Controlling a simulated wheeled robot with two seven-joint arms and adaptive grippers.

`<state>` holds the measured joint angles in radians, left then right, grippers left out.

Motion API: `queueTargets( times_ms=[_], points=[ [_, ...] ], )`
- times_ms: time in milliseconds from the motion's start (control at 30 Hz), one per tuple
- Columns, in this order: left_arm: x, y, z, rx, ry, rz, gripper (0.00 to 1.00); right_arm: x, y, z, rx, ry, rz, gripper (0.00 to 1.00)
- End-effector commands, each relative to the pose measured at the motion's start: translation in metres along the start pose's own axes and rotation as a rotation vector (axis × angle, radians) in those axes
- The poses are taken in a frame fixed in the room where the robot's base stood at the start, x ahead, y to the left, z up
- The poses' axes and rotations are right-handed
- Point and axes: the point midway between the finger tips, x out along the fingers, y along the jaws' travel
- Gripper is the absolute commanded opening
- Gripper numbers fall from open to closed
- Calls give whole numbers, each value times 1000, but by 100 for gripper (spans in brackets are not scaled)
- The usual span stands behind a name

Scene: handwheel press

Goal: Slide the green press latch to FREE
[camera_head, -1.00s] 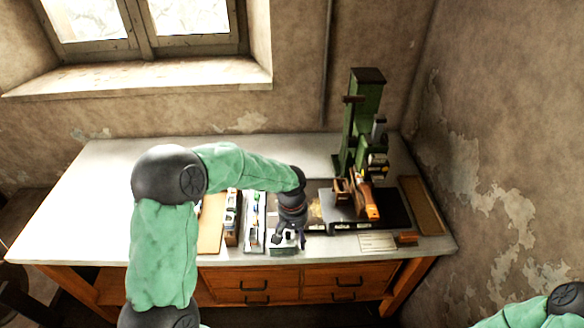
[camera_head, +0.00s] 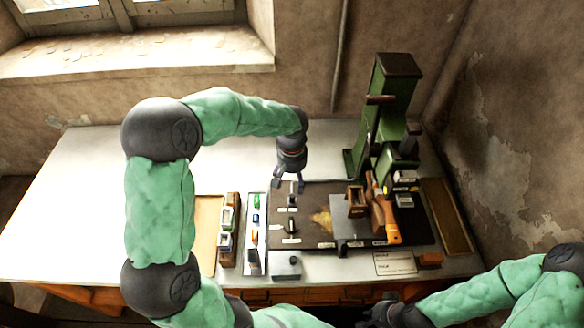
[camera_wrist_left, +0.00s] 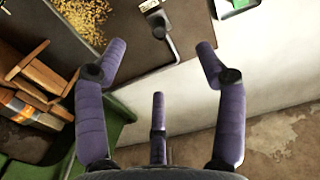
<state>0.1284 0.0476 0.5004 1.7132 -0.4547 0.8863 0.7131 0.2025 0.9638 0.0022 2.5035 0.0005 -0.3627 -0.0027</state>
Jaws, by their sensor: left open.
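A small dark-knobbed slider (camera_head: 291,201) with a pale label sits at the far left of the dark board (camera_head: 310,240); a similar slider (camera_head: 291,226) is nearer me. I cannot tell which is the green latch, nor read the labels. My left gripper (camera_head: 288,187) points down, open and empty, just above and behind the far slider. In the left wrist view a metal piece with a dark knob (camera_wrist_left: 158,24) lies beyond the open fingers (camera_wrist_left: 160,62), apart from them. My right gripper (camera_head: 378,314) is low at the bottom edge; its fingers are unclear.
The green press (camera_head: 388,100) stands at the board's right, with an orange-handled tool (camera_head: 385,218) before it. A narrow tray (camera_head: 254,235) of small coloured pieces and a wooden rack (camera_head: 230,235) lie left of the board. The table's left side (camera_head: 75,200) is clear.

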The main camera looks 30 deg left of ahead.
Motion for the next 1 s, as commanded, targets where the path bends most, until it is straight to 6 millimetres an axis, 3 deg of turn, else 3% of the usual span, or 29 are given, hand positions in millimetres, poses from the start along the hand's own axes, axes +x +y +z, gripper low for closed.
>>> queueTargets(
  times_ms=[267, 633, 1000],
  points=[
    [28, 0, 0, 0, -2, -1, 71, 20, 7, 0, 0, -1, 0, 0],
    [88, 0, 0, 0, -2, -1, 71, 60, 21, -2, 0, 0, 0, 0],
    [97, 0, 0, 0, 0, 0, 71, 64, 23, -2, 0, 0, 0, 0]
  ],
)
